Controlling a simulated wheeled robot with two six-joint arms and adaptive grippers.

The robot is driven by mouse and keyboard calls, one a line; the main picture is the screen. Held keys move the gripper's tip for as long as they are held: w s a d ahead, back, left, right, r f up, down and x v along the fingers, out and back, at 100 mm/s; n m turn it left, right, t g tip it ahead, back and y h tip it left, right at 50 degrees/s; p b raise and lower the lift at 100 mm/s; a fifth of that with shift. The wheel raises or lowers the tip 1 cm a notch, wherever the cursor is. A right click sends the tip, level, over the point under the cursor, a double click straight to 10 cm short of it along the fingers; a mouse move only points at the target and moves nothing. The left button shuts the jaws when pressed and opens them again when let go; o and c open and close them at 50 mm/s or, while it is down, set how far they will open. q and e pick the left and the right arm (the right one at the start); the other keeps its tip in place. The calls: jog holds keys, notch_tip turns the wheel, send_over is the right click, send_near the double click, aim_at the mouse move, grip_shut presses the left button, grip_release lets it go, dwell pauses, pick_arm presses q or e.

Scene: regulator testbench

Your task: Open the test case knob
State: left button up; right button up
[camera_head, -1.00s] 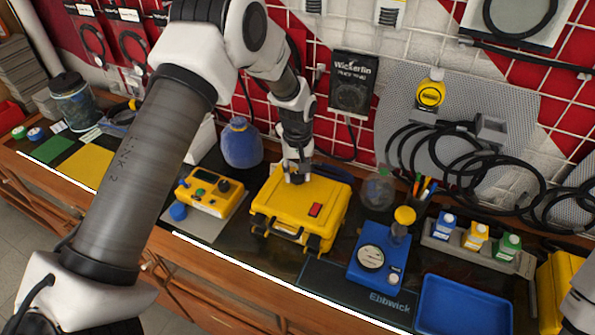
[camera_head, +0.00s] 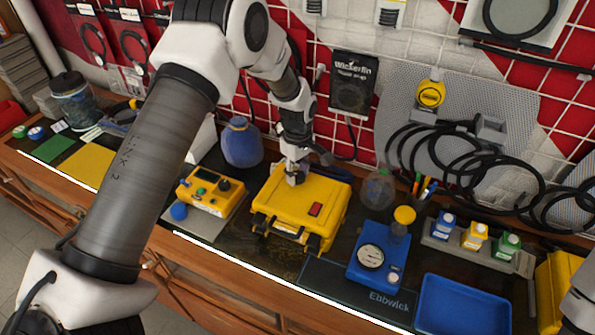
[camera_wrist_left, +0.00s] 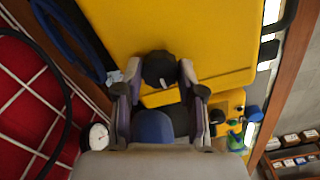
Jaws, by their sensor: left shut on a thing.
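The yellow test case (camera_head: 325,207) lies closed on the bench, with a small red label (camera_head: 315,209) on its lid. It also fills much of the left wrist view (camera_wrist_left: 205,35). The black knob (camera_wrist_left: 160,66) stands on the yellow surface between my left fingertips. My left gripper (camera_head: 295,181) reaches down to the rear left part of the lid and is shut on the knob. In the head view the fingers largely hide the knob. My right gripper is not in view.
A yellow meter (camera_head: 205,193) stands left of the case, and a blue gauge unit (camera_head: 377,262) right of it. A blue bag-like object (camera_head: 241,145) is behind left. A blue tray (camera_head: 464,305) lies front right. Wall cables (camera_head: 450,165) hang behind.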

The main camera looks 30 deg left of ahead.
aim_at(298, 175)
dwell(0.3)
pick_arm(q)
jog(key=o, duration=1.1)
jog(key=shift+o, duration=0.2)
notch_tip(298, 175, up, 12)
